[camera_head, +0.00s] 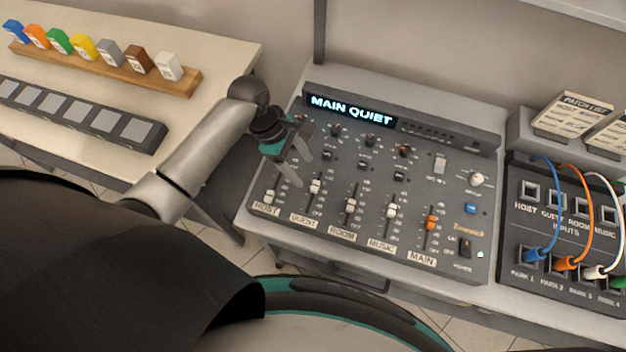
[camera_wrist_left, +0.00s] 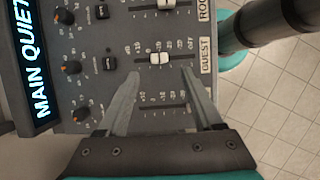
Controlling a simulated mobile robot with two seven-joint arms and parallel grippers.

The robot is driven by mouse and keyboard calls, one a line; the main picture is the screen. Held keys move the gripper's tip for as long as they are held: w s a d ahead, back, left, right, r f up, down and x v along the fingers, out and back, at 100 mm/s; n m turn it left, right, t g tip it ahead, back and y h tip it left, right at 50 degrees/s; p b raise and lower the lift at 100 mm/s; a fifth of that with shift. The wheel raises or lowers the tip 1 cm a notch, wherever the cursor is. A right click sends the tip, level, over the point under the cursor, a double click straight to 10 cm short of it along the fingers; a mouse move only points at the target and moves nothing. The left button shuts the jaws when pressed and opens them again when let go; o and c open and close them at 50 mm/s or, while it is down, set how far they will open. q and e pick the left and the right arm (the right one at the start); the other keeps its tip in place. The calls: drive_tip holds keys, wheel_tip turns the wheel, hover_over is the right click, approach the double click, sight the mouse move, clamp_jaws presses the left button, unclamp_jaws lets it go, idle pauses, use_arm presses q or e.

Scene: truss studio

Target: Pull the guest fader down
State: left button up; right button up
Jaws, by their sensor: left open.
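The guest fader has a white cap (camera_head: 315,187) near the upper middle of its slot, above the GUEST label (camera_head: 304,221) on the grey mixer (camera_head: 340,247). In the left wrist view the cap (camera_wrist_left: 159,57) lies just beyond my fingertips, in line with the gap between them. My left gripper (camera_head: 303,169) is open and empty over the mixer's left part, its fingers pointing toward the guest fader. In the left wrist view the open gripper (camera_wrist_left: 161,74) spans the host slot. I cannot tell its exact height above the panel. My right gripper is not in view.
The host (camera_head: 268,197), room (camera_head: 350,207), music (camera_head: 391,211) and orange main (camera_head: 431,222) faders flank it. The display (camera_head: 352,110) reads MAIN QUIET. A patch panel (camera_head: 520,213) with cables stands right. A table (camera_head: 212,42) with coloured blocks stands left.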

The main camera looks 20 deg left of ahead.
sight(315, 185)
use_arm(q)
drive_tip(key=b+x, duration=0.1)
drive_tip(key=x, duration=0.5)
drive_tip(key=shift+d+f, duration=0.1)
drive_tip(key=shift+f, duration=0.05)
drive_tip(key=shift+d+f+b, duration=0.25)
drive_tip(key=shift+f+b, duration=0.05)
drive_tip(key=shift+f, duration=0.25)
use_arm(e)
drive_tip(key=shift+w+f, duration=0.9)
use_arm(q)
drive_tip(key=shift+c, duration=0.3)
clamp_jaws()
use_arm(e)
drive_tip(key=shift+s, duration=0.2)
